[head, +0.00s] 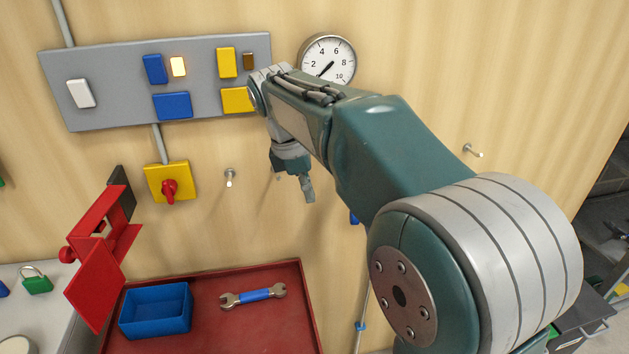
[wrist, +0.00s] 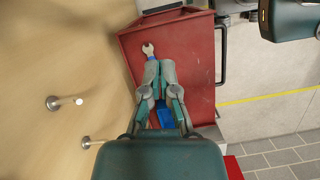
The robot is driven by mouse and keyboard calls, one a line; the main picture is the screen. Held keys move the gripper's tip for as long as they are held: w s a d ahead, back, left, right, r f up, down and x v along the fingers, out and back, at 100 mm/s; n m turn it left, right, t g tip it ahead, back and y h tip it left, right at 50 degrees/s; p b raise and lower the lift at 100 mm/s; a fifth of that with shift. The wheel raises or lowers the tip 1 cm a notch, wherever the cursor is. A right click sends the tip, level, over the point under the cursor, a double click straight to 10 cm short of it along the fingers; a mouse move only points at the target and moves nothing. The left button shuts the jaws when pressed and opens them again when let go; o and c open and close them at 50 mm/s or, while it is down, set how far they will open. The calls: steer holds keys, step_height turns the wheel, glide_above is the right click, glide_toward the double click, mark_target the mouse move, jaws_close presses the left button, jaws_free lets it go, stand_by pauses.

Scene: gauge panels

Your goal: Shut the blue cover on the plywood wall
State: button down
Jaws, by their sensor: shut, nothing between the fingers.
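A grey panel (head: 120,85) on the plywood wall carries an upper blue piece (head: 155,69) beside a lit lamp and a lower blue piece (head: 172,105). I cannot tell which, if either, is the cover, or whether it is open. A small blue bit (head: 354,217) shows lower on the wall, mostly hidden by my arm. My gripper (head: 308,190) hangs pointing down, right of and below the panel, apart from both blue pieces. In the wrist view my gripper (wrist: 159,68) is shut and empty, above the red tray.
The panel also has yellow pieces (head: 227,63) and a white switch (head: 81,94). Wall pegs (head: 230,178), a red rotary switch (head: 170,189), a gauge (head: 328,60) and an open red cover (head: 98,250) stand nearby. A red tray (head: 215,340) below holds a blue bin (head: 156,311) and a wrench (head: 253,296).

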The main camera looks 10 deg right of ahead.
steer(key=s+d+f, duration=0.1)
steer(key=d+f, duration=0.4)
steer(key=d, duration=0.1)
steer(key=shift+f, duration=0.25)
